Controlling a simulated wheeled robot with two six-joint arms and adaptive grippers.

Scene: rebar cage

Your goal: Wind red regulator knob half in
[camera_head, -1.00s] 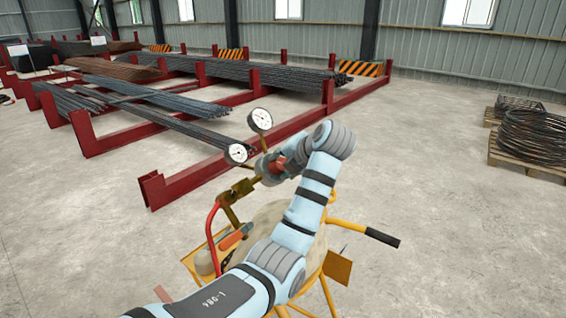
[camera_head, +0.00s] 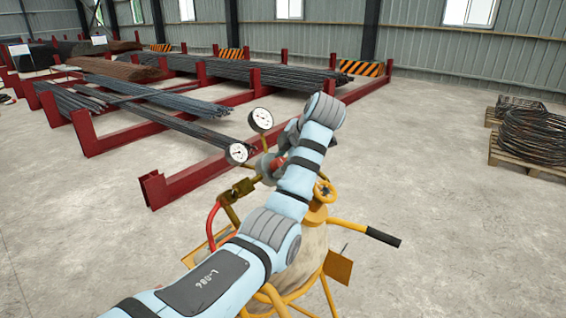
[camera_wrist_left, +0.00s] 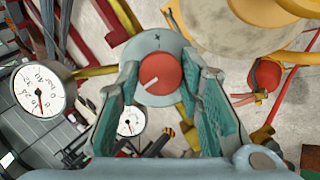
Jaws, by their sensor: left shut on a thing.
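The red regulator knob (camera_wrist_left: 160,73) is near the middle of the left wrist view, on a round grey regulator body (camera_wrist_left: 158,45). A pale line on its face points to the lower left. My left gripper (camera_wrist_left: 163,88) has a teal-padded finger on each side of the knob and is shut on it. In the head view the knob (camera_head: 280,163) shows small beside my arm, and that gripper is mostly hidden. Two pressure gauges are on the regulator: an upper one (camera_head: 261,120) and a lower one (camera_head: 237,153). My right gripper is not in view.
The regulator sits by a tan gas cylinder (camera_head: 314,245) with a yellow handwheel (camera_head: 325,191), on a yellow cart with a black-gripped handle (camera_head: 382,237). Behind are red racks (camera_head: 168,184) of steel bars. A pallet with wire coils (camera_head: 533,136) stands at right. Floor between is clear.

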